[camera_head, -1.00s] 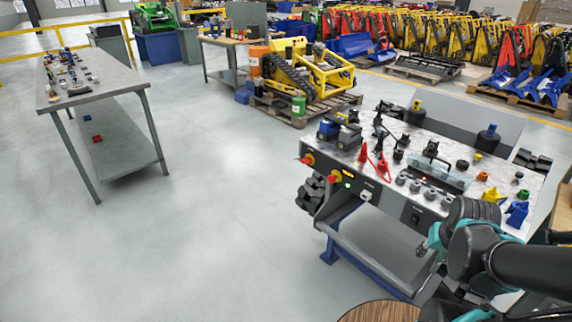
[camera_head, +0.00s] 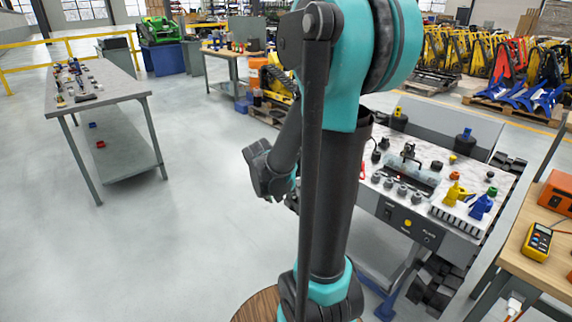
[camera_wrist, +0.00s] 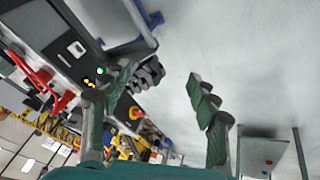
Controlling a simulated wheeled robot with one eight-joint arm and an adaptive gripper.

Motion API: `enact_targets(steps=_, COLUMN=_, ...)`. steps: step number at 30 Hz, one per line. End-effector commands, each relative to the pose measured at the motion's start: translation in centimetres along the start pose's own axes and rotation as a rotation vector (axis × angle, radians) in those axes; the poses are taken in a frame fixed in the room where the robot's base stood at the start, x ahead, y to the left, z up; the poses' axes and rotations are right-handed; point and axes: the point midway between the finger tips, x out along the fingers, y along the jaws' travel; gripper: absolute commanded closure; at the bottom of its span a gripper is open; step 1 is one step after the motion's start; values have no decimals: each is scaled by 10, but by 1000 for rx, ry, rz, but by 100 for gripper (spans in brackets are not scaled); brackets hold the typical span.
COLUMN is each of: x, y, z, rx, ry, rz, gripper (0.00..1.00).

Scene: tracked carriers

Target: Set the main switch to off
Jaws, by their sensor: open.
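My gripper (camera_wrist: 165,88) is open and empty in the wrist view, its green fingers wide apart with bare floor between them. A red knob on a yellow plate (camera_wrist: 136,113) sits on the bench front, just right of and below the left finger. A black rocker-like switch (camera_wrist: 77,48) is on the same dark panel, farther up and left. Labels are too small to read, so I cannot tell which is the main switch or its setting. In the head view my arm hides the bench's left end, and a black switch (camera_head: 388,211) shows on the front.
The workbench top (camera_head: 445,195) carries a grey vise-like block, several knobs and yellow and blue parts. A wooden table (camera_head: 545,225) with a yellow meter (camera_head: 538,242) stands at right. A grey table (camera_head: 100,93) stands at left. The floor between is clear.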

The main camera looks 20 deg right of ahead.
Motion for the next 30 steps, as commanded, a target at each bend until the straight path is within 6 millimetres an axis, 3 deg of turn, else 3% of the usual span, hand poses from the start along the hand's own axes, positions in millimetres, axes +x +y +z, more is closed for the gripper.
enact_targets(steps=1, x=9, y=-1, z=-20, rx=24, ry=12, rz=40, gripper=40)
enact_targets(steps=6, x=36, y=-3, z=-77, rx=119, ry=75, rz=175, gripper=40)
enact_targets(steps=15, x=90, y=-18, z=-162, rx=293, ry=245, rz=386, gripper=40)
enact_targets(steps=24, x=148, y=-49, z=-219, rx=466, ry=488, rz=545, gripper=40)
enact_targets(steps=30, x=184, y=-76, z=-238, rx=576, ry=682, rz=613, gripper=40)
